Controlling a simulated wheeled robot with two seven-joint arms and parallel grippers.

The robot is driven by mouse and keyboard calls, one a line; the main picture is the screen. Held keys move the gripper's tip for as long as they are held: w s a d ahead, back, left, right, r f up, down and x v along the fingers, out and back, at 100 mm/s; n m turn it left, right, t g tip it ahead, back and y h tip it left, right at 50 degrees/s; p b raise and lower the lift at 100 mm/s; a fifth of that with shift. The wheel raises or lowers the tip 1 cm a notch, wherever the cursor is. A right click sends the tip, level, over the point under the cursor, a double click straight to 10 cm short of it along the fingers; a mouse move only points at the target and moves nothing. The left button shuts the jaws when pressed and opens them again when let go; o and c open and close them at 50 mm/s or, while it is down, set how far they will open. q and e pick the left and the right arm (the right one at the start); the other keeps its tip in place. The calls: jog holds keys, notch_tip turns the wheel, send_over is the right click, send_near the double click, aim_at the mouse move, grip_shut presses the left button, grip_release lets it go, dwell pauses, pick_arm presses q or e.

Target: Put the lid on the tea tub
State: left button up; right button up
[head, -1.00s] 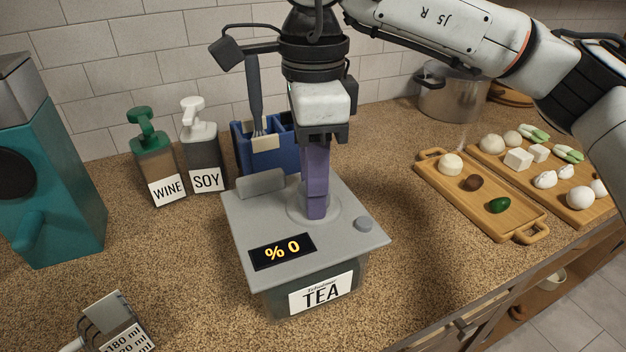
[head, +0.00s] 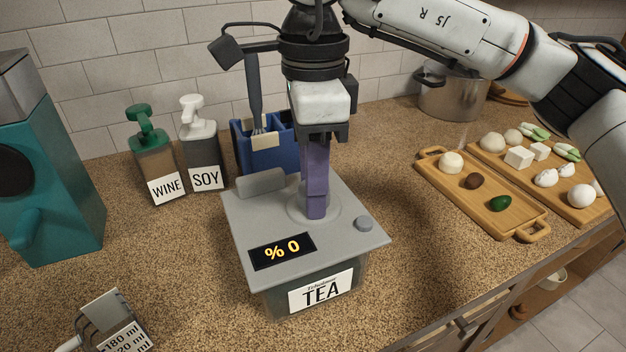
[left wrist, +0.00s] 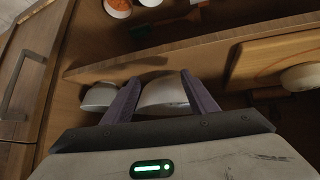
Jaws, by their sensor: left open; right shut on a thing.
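The tea tub (head: 322,291), with a TEA label on its front, stands on the counter. Its grey square lid (head: 340,232) with a "% 0" display lies over the top of the tub. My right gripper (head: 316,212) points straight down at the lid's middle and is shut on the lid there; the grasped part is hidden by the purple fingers. From this angle I cannot tell whether the lid is fully seated. My left gripper (left wrist: 160,95) shows only in the left wrist view, open, its purple fingers apart in front of shelves with white bowls (left wrist: 165,95).
A wine bottle (head: 157,165) and a soy bottle (head: 203,150) stand behind left, with a blue holder (head: 252,150) behind the tub. A teal machine (head: 55,170) is at left, a measuring cup (head: 115,325) front left. Wooden trays (head: 480,205) with food lie right. Counter between is clear.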

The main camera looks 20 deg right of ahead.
jog(key=shift+f+b, duration=0.5)
jog(key=shift+f, duration=0.2)
jog(key=shift+f, duration=0.1)
grip_shut()
jog(key=o, duration=1.2)
grip_release()
